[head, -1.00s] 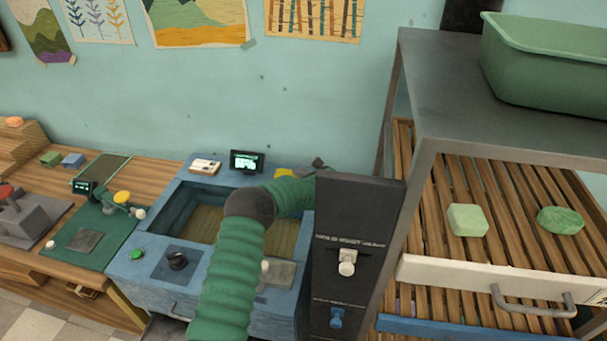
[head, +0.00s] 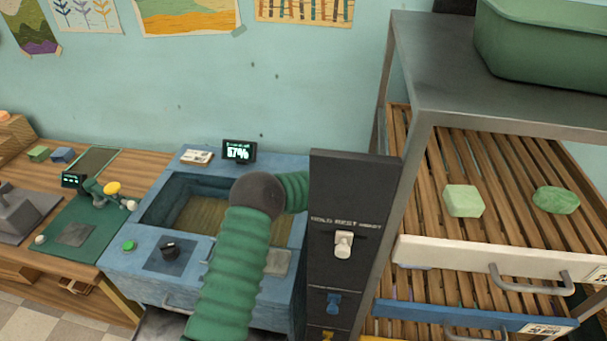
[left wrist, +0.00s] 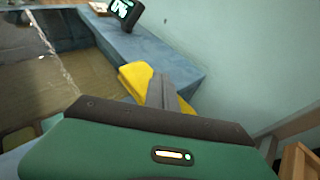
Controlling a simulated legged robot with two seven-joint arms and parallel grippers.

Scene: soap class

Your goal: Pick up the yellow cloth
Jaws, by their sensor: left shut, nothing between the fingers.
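The yellow cloth (left wrist: 136,76) shows in the left wrist view, lying on the blue rim of the basin unit (left wrist: 160,48). Part of it shows on either side of my left gripper's fingers (left wrist: 163,88). The gripper is shut, with its tips over or against the cloth; I cannot tell if they touch it. In the head view my green left arm reaches over the basin, and its gripper is hidden behind the dark upright panel (head: 350,190). The cloth is hidden there too. My right gripper is not in view.
The dark panel and the metal rack (head: 440,95) stand close right of my arm. The rack holds slatted drawers with two green soaps (head: 463,201) and a green tub (head: 545,55) on top. A small display (head: 238,151) stands on the basin's back rim. The wall is behind.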

